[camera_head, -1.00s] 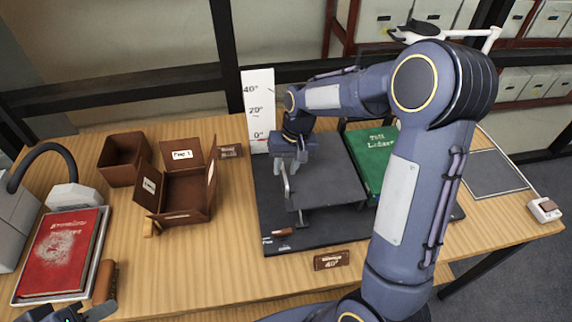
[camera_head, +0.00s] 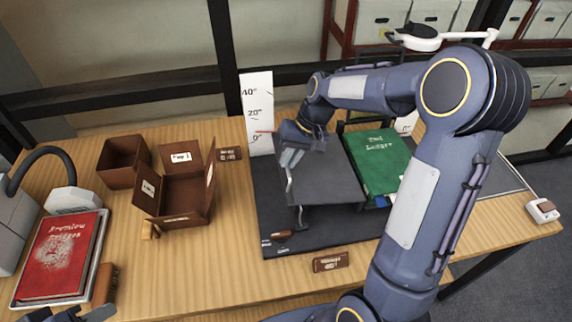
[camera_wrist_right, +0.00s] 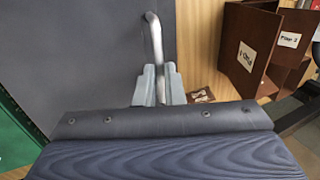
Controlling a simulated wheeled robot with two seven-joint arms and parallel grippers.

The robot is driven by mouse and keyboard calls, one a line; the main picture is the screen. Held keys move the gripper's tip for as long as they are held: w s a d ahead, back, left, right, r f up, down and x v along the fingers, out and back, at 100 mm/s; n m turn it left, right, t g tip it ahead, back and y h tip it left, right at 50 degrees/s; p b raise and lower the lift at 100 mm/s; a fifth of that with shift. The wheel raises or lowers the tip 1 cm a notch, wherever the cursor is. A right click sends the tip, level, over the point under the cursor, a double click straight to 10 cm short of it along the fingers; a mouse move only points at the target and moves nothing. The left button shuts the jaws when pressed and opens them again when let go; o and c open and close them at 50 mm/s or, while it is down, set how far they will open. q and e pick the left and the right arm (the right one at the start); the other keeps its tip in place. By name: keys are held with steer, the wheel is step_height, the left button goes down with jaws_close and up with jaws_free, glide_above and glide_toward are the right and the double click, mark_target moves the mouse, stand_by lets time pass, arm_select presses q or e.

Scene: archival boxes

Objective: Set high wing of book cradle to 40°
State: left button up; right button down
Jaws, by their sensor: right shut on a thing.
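The book cradle's grey wing (camera_head: 325,176) sits on a dark base (camera_head: 262,212) in the middle of the table. A white angle scale (camera_head: 259,125) marked 0°, 20° and 40° stands behind its left side. A red pointer (camera_head: 265,132) lies just above the 0° mark, well below 20°. My right gripper (camera_head: 291,157) is at the wing's left edge, shut on the metal handle (camera_head: 289,184). In the right wrist view both fingers (camera_wrist_right: 160,84) close around the handle bar (camera_wrist_right: 154,42). My left gripper (camera_head: 75,315) shows only partly at the bottom left edge.
A green ledger (camera_head: 378,160) lies right of the wing. Brown boxes (camera_head: 184,192) stand to the left, and a red book (camera_head: 60,252) lies on a tray at far left. A small plaque (camera_head: 331,261) sits in front of the base. My right arm covers the right side.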

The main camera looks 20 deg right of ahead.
steer(key=s+d+r+t+y, duration=0.1)
steer(key=s+d+r+y, duration=0.1)
steer(key=d+r+y, duration=0.2)
steer(key=shift+w+v, duration=0.4)
steer(key=shift+v, duration=2.2)
steer(key=shift+d, duration=0.1)
steer(key=c, duration=1.5)
jaws_free()
steer(key=shift+d+f, duration=0.1)
steer(key=shift+d, duration=0.05)
steer(key=v, duration=0.7)
steer(key=shift+s+d+r, duration=0.1)
steer(key=shift+d+r, duration=0.15)
steer(key=shift+r, duration=0.05)
